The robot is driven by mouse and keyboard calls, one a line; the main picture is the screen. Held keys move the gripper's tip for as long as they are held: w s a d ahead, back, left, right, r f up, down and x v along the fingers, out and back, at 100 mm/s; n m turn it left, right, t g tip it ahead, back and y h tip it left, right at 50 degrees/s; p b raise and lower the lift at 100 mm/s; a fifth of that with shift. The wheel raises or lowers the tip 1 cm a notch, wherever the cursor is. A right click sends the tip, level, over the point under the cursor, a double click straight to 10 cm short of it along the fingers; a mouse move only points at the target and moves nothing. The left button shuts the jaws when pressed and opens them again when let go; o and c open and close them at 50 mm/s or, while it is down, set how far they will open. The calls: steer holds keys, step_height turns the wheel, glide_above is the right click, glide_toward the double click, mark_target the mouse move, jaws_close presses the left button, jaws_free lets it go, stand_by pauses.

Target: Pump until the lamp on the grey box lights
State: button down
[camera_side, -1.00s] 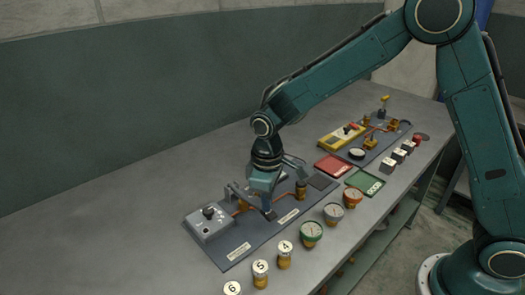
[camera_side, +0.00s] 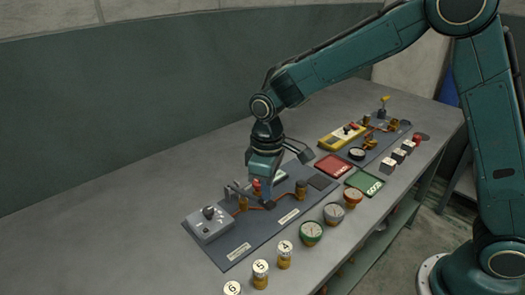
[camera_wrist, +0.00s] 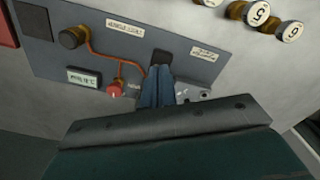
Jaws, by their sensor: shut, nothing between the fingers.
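A dark pump lever with a black pad (camera_side: 268,204) is beside the box; the pad also shows in the wrist view (camera_wrist: 161,56). My gripper (camera_side: 250,187) is shut and empty, above the lever area. In the wrist view its fingertips (camera_wrist: 159,70) overlap the pad's near edge; I cannot tell whether they touch.
An orange hose (camera_wrist: 103,56) runs on the board past a red knob (camera_wrist: 117,88) and a small display (camera_wrist: 83,77). Gauges (camera_side: 311,232) and numbered canisters (camera_side: 260,270) line the front. Red (camera_side: 333,166) and green (camera_side: 364,181) trays lie to the right. The back left table is clear.

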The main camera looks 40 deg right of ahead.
mark_target(267, 203)
steer(key=shift+r, duration=0.35)
steer(key=shift+f, duration=0.15)
steer(key=shift+f, duration=0.95)
steer(key=shift+w+f, duration=0.1)
steer(key=shift+f, duration=1.45)
steer(key=shift+r, duration=2.65)
steer(key=shift+f, duration=0.15)
